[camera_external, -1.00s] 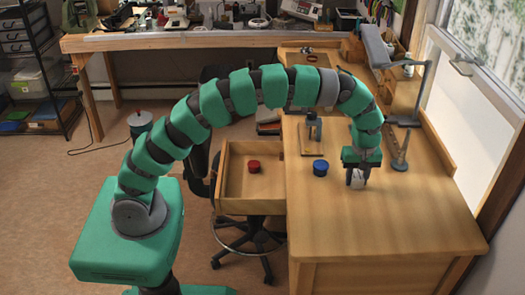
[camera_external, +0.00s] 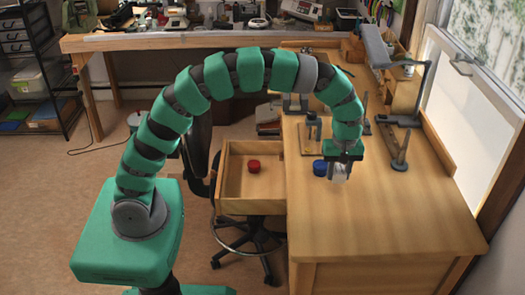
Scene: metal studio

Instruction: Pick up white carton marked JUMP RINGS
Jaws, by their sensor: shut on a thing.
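The white carton (camera_external: 339,174) is between the fingers of my gripper (camera_external: 340,166), over the wooden desk top. My gripper is shut on it and points down. The fingers hide part of the carton, and its marking is too small to read. The carton looks raised a little above the desk, though the exact gap is hard to judge.
A blue round container (camera_external: 320,168) stands just left of the carton. A red round container (camera_external: 254,165) lies in the open drawer (camera_external: 233,207). A desk lamp (camera_external: 404,120) and a cone-shaped stand (camera_external: 399,164) are at right. The front of the desk (camera_external: 400,220) is clear.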

